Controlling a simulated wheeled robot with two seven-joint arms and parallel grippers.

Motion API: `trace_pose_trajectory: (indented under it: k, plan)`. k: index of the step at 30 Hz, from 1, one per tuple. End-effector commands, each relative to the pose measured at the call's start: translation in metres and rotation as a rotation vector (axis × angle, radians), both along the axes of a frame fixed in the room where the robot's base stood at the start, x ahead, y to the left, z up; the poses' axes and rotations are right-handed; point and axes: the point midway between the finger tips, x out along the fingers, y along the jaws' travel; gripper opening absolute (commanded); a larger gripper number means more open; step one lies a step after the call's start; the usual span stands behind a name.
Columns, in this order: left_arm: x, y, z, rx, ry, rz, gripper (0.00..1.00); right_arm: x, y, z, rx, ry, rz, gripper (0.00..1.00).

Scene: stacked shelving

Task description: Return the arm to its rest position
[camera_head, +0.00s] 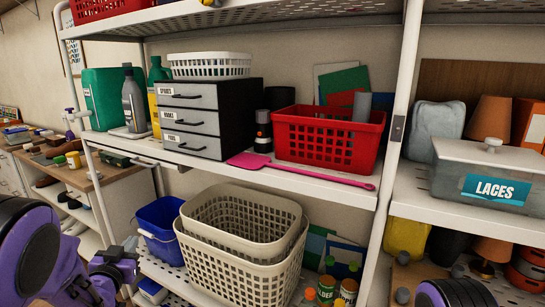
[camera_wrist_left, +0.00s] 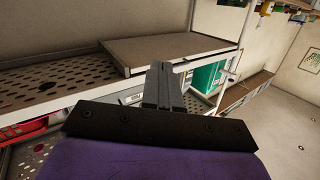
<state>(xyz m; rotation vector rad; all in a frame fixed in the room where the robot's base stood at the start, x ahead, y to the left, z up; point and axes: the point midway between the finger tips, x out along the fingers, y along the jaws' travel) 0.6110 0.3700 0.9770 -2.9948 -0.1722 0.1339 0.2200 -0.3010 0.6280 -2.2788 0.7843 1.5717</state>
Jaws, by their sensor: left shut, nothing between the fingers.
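My left arm (camera_head: 40,255), purple and black, comes in at the lower left of the head view. My left gripper (camera_head: 128,246) is in front of the shelving, left of the blue bucket in the picture, and holds nothing. In the left wrist view its two grey fingers (camera_wrist_left: 165,85) are together, with shelf boards behind them. A dark, purple-edged rounded part of mine shows at the bottom right of the head view. My right gripper is out of view.
The middle shelf holds a drawer unit (camera_head: 190,135), a red basket (camera_head: 325,152) and a pink flat-bladed tool (camera_head: 300,171). Below are a blue bucket (camera_head: 158,237) and beige baskets (camera_head: 240,265). A side bench (camera_head: 95,180) is at left.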

Motion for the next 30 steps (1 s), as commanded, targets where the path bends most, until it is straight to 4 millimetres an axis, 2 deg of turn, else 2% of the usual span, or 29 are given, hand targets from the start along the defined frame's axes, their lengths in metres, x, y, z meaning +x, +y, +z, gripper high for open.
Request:
trace_pose_trajectory:
  k: [1,3,5,6,8,9,11,12,15,18,19,21,23,30]
  plan:
    - [-0.018,-0.002,-0.044,-0.080,0.079,0.047,0.00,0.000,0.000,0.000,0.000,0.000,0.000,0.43]
    - [-0.049,-0.006,-0.101,-0.184,0.185,0.123,0.00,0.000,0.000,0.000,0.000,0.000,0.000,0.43]
    - [-0.080,-0.011,-0.146,-0.260,0.277,0.192,0.00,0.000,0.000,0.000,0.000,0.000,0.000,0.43]
    - [-0.104,-0.015,-0.174,-0.304,0.342,0.238,0.00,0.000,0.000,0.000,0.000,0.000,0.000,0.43]
    - [-0.142,-0.021,-0.213,-0.359,0.438,0.309,0.00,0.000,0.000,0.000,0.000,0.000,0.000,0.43]
    - [-0.170,-0.025,-0.237,-0.389,0.504,0.355,0.00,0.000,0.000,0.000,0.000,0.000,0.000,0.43]
    - [-0.215,-0.033,-0.268,-0.419,0.607,0.422,0.00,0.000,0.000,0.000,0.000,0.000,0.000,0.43]
    - [-0.245,-0.039,-0.285,-0.434,0.676,0.461,0.00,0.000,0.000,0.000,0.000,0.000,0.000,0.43]
    - [-0.314,-0.054,-0.317,-0.446,0.835,0.530,0.00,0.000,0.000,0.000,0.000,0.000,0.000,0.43]
    - [-0.362,-0.067,-0.337,-0.452,0.954,0.554,0.00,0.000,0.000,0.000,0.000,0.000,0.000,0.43]
    - [-0.372,-0.068,-0.341,-0.451,0.977,0.559,0.00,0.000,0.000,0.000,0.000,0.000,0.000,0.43]
    - [-0.387,-0.068,-0.347,-0.445,1.011,0.569,0.00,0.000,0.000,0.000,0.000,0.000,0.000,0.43]
    - [-0.393,-0.068,-0.349,-0.440,1.024,0.572,0.00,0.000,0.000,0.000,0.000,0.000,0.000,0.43]
    - [-0.393,-0.068,-0.350,-0.440,1.025,0.573,0.00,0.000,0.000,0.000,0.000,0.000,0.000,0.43]
